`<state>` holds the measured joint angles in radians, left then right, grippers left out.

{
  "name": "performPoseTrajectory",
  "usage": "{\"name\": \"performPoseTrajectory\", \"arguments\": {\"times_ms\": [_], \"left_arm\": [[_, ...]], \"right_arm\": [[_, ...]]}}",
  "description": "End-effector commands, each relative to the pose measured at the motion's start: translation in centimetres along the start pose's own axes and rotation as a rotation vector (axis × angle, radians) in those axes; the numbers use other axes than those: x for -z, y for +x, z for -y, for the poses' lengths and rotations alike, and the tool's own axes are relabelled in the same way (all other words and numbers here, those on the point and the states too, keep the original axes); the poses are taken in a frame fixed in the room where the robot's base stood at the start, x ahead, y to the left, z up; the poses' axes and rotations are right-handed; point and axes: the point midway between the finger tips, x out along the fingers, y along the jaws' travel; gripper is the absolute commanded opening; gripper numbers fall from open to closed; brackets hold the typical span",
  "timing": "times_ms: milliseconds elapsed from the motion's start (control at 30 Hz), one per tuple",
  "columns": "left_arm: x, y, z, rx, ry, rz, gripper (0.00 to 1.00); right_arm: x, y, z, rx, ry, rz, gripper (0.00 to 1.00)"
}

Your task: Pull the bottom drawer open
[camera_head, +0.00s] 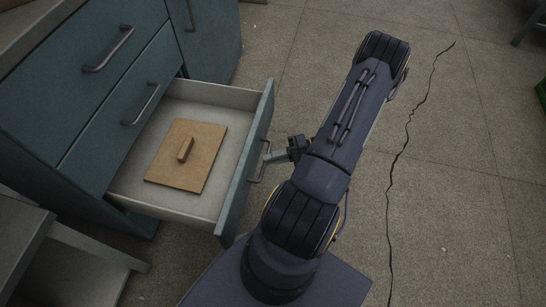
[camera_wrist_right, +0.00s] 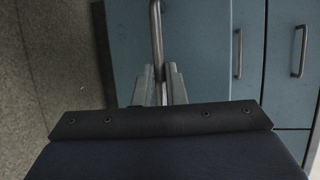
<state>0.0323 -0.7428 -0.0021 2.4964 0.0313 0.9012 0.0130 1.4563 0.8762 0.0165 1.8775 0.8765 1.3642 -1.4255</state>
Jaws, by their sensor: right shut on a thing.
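The bottom drawer (camera_head: 246,165) of the blue-grey cabinet stands well open in the head view. Inside it lies a flat brown wooden board (camera_head: 188,157) with a small raised handle. My right gripper (camera_head: 266,156) is at the metal handle on the drawer front, shut on that handle (camera_head: 258,166). In the wrist view the bar of the handle (camera_wrist_right: 156,35) runs down between the two fingers (camera_wrist_right: 162,85). My left gripper is not in view.
Two closed drawers with bar handles (camera_head: 108,50) (camera_head: 141,104) sit above the open one. A cabinet door (camera_head: 208,35) is beyond. A grey bench or shelf (camera_head: 65,270) stands at the lower left. The cracked floor (camera_head: 450,190) to the right is clear.

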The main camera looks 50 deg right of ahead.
Motion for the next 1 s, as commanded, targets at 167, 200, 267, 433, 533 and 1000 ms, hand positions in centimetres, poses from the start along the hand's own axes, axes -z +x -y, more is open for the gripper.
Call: {"name": "performPoseTrajectory", "arguments": {"times_ms": [167,200,267,433,533,1000], "left_arm": [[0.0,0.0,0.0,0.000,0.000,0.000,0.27],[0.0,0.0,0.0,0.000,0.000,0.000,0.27],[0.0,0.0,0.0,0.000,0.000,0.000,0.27],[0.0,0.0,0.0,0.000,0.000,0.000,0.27],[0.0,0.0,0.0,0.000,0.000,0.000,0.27],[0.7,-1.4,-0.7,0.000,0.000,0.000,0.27]], "right_arm": [[0.1,0.0,0.0,-0.002,-0.001,-0.001,0.15],[0.1,0.0,0.0,-0.002,-0.001,-0.001,0.20],[0.1,0.0,0.0,-0.001,-0.001,-0.001,0.28],[0.0,0.0,0.0,-0.001,-0.001,-0.001,0.33],[0.0,0.0,0.0,-0.001,0.000,-0.001,0.33],[0.1,-6.1,0.1,-0.003,-0.001,-0.003,0.33]]}}
